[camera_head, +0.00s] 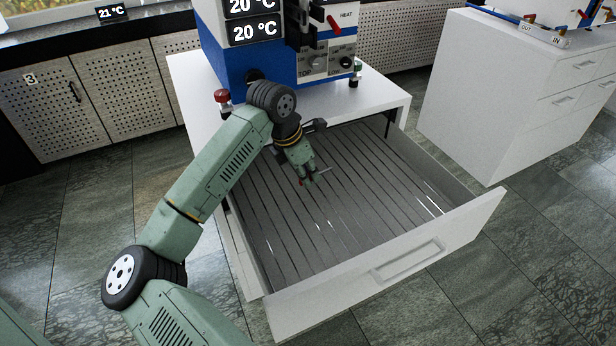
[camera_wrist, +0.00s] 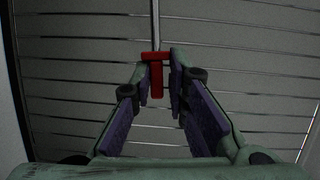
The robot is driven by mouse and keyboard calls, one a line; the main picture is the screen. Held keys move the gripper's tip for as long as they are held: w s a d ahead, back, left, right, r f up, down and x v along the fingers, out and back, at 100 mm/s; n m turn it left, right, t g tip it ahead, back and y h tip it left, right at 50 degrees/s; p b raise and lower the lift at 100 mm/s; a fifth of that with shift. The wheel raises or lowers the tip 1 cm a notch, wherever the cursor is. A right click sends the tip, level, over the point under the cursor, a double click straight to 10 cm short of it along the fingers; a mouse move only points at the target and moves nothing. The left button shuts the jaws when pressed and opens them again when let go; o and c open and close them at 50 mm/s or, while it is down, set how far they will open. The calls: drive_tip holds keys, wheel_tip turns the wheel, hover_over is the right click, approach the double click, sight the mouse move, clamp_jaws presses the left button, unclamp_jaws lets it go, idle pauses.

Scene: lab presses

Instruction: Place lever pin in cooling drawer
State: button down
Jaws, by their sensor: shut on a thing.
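The lever pin (camera_wrist: 156,58) has a red T-shaped handle and a thin metal rod that points away from the gripper in the wrist view. My gripper (camera_wrist: 162,72) is shut on the red handle. In the head view my gripper (camera_head: 310,178) is over the inside of the open cooling drawer (camera_head: 330,225), toward its back, and the thin rod (camera_head: 323,171) shows at the fingertips. The drawer is white with a grey slatted floor and is pulled well out. I cannot tell how high the pin is above the slats.
A blue and white press (camera_head: 265,65) stands on the white cabinet (camera_head: 190,80) behind the drawer. A second white cabinet (camera_head: 500,95) stands at the right. The drawer's front wall (camera_head: 400,260) is a raised edge. The visible drawer floor is otherwise empty.

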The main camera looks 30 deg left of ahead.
drive_tip(key=shift+w, duration=0.3)
drive_tip(key=shift+w+f, duration=0.2)
drive_tip(key=shift+f, duration=0.05)
wheel_tip(320, 180, down, 3)
drive_tip(key=shift+r+p, duration=0.2)
drive_tip(key=shift+p, duration=0.45)
drive_tip(key=shift+f, duration=0.25)
drive_tip(key=shift+f, duration=0.1)
drive_tip(key=shift+f+b, duration=0.15)
drive_tip(key=shift+b, duration=0.2)
drive_tip(key=c, duration=1.6)
unclamp_jaws()
drive_tip(key=shift+o, duration=0.2)
drive_tip(key=shift+r, duration=0.2)
